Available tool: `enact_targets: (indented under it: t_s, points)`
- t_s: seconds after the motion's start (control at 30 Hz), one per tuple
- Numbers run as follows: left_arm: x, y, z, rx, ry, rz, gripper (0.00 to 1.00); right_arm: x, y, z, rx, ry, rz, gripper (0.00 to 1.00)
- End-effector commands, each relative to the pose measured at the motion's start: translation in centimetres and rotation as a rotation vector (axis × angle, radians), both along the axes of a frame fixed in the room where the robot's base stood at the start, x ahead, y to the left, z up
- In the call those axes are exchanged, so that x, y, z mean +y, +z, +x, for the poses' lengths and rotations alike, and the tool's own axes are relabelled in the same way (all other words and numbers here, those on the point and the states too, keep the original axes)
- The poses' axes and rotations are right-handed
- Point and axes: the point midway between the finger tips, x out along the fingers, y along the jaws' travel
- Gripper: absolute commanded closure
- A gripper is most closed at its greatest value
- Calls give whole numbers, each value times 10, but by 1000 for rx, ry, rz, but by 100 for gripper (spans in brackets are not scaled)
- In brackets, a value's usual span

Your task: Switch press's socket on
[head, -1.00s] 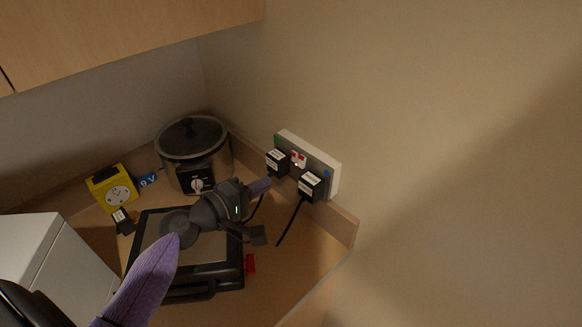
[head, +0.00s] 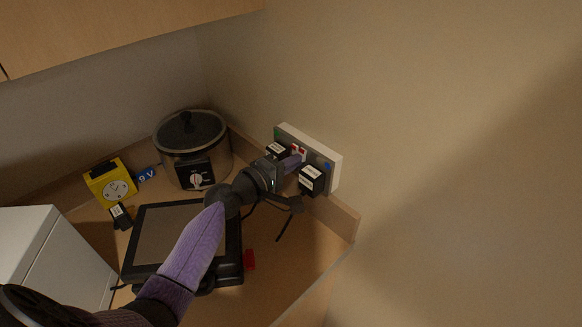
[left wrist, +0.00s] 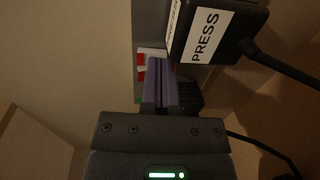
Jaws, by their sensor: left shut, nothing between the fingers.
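A white double socket (head: 334,176) is on the wall, with two black plugs in it. The right-hand plug (head: 311,179) shows in the left wrist view as the one labelled PRESS (left wrist: 205,36). Two small red-and-white switches (head: 299,149) sit between the plugs; they also show in the left wrist view (left wrist: 141,68), left of the fingers. My left gripper (head: 297,160) is shut and empty, its purple fingertips right by the switches. I cannot tell whether they touch. The black press (head: 180,240) lies on the counter below my arm. My right gripper is not seen.
A slow cooker (head: 193,150) stands in the corner. A yellow timer-like box (head: 110,184), a blue tag (head: 145,174) and a small black plug (head: 120,216) are left of it. Cables hang below the socket. A white box-shaped unit (head: 50,250) is at front left.

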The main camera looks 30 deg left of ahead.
Motion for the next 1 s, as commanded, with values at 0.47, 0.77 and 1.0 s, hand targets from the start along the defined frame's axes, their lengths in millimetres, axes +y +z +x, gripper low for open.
enact_targets:
  t_s: [0.47,0.77,1.0]
  points:
    - [-2,-5,5,-146,1,-52,100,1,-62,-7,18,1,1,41]
    - [17,-11,-50,-146,3,-50,100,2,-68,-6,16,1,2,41]
    - [30,-13,-87,-148,4,-52,100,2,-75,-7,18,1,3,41]
